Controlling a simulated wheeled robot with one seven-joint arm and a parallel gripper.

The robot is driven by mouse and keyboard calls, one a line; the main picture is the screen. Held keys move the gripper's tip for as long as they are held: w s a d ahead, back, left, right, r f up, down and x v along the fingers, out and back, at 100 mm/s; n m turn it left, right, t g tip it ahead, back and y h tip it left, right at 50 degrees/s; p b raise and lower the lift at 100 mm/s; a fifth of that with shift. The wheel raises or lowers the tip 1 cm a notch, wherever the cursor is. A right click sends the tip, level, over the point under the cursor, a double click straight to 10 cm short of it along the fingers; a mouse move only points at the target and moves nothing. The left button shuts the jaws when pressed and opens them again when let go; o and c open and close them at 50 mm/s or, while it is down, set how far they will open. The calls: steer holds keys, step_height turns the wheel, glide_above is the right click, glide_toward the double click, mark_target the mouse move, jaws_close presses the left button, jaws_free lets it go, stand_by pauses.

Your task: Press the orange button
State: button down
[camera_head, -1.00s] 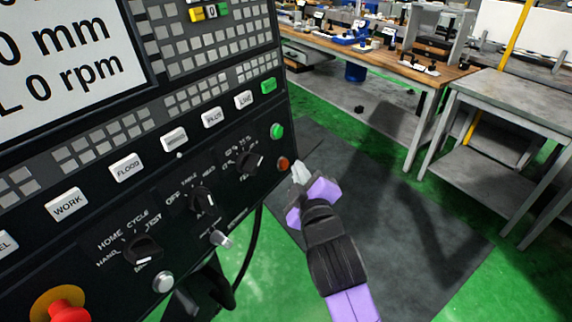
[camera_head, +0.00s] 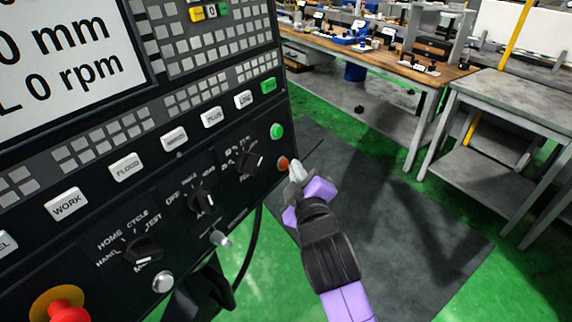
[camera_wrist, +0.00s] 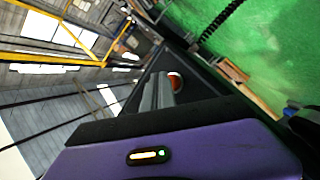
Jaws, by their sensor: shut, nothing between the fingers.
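The orange button (camera_head: 283,164) is a small round button at the lower right edge of the black control panel (camera_head: 225,215), below a green round button. It also shows in the wrist view (camera_wrist: 175,82), partly hidden behind the fingertips. My gripper (camera_head: 296,172) is shut and empty, with its grey fingertips just right of and slightly below the orange button in the head view. In the wrist view the shut fingers (camera_wrist: 157,92) point toward the button. I cannot tell whether the tips touch it.
The green button (camera_head: 277,131) sits just above. A rotary knob (camera_head: 250,160) is to the left on the panel, and a red emergency stop (camera_head: 66,309) is at the lower left. A wooden workbench (camera_head: 385,62) and a grey table (camera_head: 505,98) stand behind. Floor right of the panel is open.

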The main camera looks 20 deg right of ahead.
steer(key=shift+w+a+f, duration=0.1)
steer(key=shift+w+a, duration=0.15)
steer(key=shift+w, duration=0.1)
stand_by(0.4)
steer(key=shift+s+d, duration=0.1)
steer(key=shift+s, duration=0.05)
steer(key=shift+s+d+p, duration=0.4)
steer(key=shift+s+p, duration=0.1)
stand_by(0.3)
steer(key=s+d+p, duration=0.1)
steer(key=s, duration=0.1)
steer(key=s+d+r+p, duration=0.1)
steer(key=d+p, duration=0.1)
steer(key=shift+s+d+r, duration=0.1)
steer(key=shift+s, duration=0.3)
stand_by(0.7)
